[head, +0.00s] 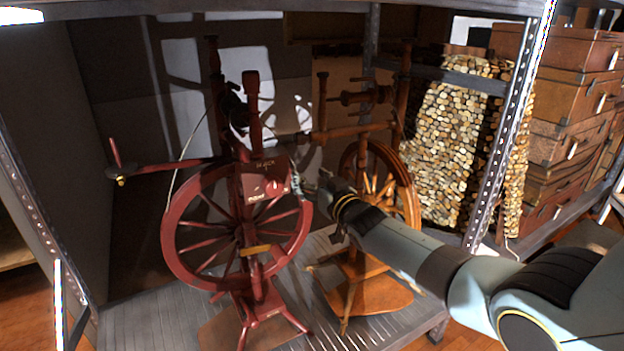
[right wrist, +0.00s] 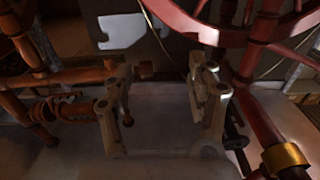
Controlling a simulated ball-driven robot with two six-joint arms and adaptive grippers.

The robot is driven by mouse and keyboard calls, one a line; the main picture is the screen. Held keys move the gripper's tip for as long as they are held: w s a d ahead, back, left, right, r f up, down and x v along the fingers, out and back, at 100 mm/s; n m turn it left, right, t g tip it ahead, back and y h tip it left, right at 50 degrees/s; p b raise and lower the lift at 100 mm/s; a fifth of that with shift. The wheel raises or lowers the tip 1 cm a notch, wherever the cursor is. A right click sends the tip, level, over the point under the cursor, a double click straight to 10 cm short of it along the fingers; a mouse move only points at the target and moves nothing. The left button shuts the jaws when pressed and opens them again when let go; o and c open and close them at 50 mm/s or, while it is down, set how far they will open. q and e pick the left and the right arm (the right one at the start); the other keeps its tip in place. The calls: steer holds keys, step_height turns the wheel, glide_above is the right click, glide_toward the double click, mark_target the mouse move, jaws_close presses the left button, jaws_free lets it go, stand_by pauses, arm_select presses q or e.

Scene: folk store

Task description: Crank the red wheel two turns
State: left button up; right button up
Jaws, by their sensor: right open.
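The red wheel (head: 169,236) is the large spoked wheel of a dark red spinning wheel, upright at the left of the head view. Its rim also shows at the upper right of the right wrist view (right wrist: 236,38). My right gripper (head: 310,190) is at the wheel's right side, close to the rim; I cannot tell in the head view if it touches. In the right wrist view my right gripper (right wrist: 165,90) has its two fingers wide apart with nothing between them. A crank handle is not clearly seen. My left gripper is out of view.
A brown wooden spinning wheel (head: 407,185) stands just right of my right gripper, with little room between. A red arm (head: 160,168) sticks out left of the red frame. A metal shelf post (head: 497,165) and stacked cases (head: 575,90) are at the right.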

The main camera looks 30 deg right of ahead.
steer(key=shift+o, duration=0.4)
steer(key=s+p, duration=0.5)
steer(key=s, duration=0.4)
steer(key=shift+d, duration=0.15)
stand_by(0.3)
steer(key=shift+s+f, duration=0.1)
stand_by(0.3)
steer(key=s+a+f+m+g+h+b, duration=0.1)
steer(key=s+f+g+b, duration=0.45)
steer(key=s+f, duration=2.25)
steer(key=s+f+g, duration=0.4)
steer(key=s, duration=0.5)
steer(key=s+f+g+p, duration=0.1)
steer(key=s+f+g, duration=0.2)
steer(key=s, duration=0.6)
steer(key=s+f+n+g+p, duration=0.1)
steer(key=s+f+g, duration=0.3)
steer(key=s, duration=0.6)
step_height(320, 180, down, 2)
steer(key=shift+a+g, duration=0.35)
steer(key=shift+a, duration=0.05)
